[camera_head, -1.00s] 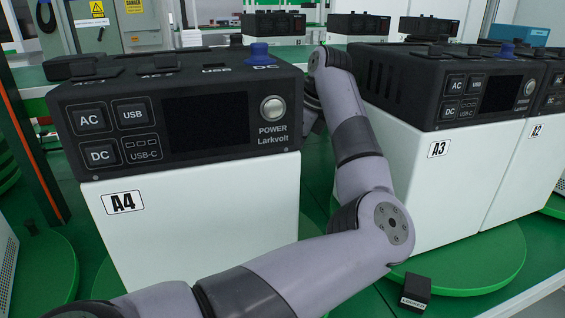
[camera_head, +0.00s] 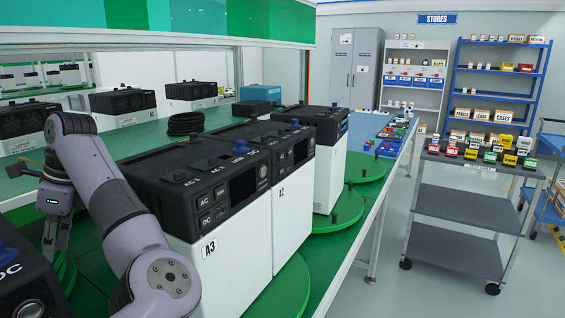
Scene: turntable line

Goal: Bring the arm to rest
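My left gripper (camera_head: 57,240) hangs fingers down at the left edge, between A3 and the dark-topped unit (camera_head: 22,283) in the lower left corner. The gripper is small and partly cut off by the arm, so I cannot tell whether its fingers are apart. I see nothing clearly held in it. My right gripper is out of view.
A2 (camera_head: 292,200) and another power unit (camera_head: 328,175) stand right of A3 on green turntables (camera_head: 349,208). A black cable coil (camera_head: 186,123) lies behind. A grey cart (camera_head: 470,206) with small coloured items stands right. The floor between line and cart is clear.

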